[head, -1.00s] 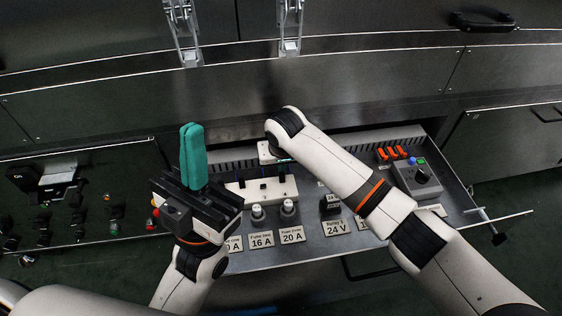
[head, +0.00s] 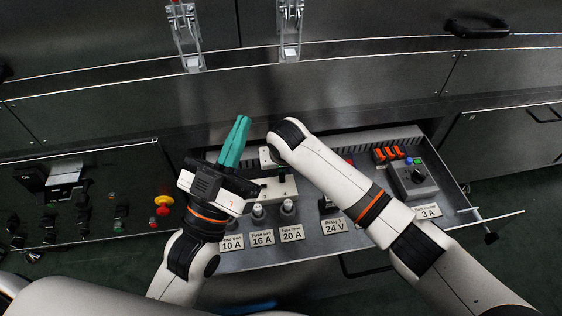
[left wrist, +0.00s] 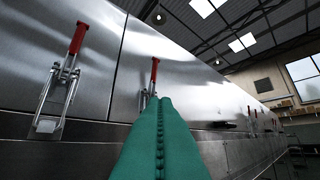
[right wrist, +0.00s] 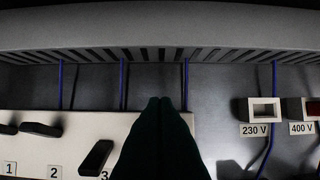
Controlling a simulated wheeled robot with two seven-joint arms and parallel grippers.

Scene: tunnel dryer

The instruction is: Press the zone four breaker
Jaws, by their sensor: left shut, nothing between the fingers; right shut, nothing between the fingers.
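The white breaker block (head: 284,188) sits in the open drawer and is partly covered by my arms in the head view. In the right wrist view the block (right wrist: 70,122) carries black levers above the printed numbers 1, 2 and 3. The lever by 3 (right wrist: 97,157) lies at a different angle from the lever by 2 (right wrist: 40,129). No number 4 shows; my right gripper (right wrist: 167,102) covers that part of the block. It is shut and empty, and I cannot tell if it touches. My left gripper (head: 243,120), with teal fingers, is shut and empty, raised left of the block.
Fuse holders (head: 258,212) stand in front of the block. Orange switches (head: 388,154) and a grey knob box (head: 414,178) are at the drawer's right. Metal latches (left wrist: 60,95) hang on the dryer wall.

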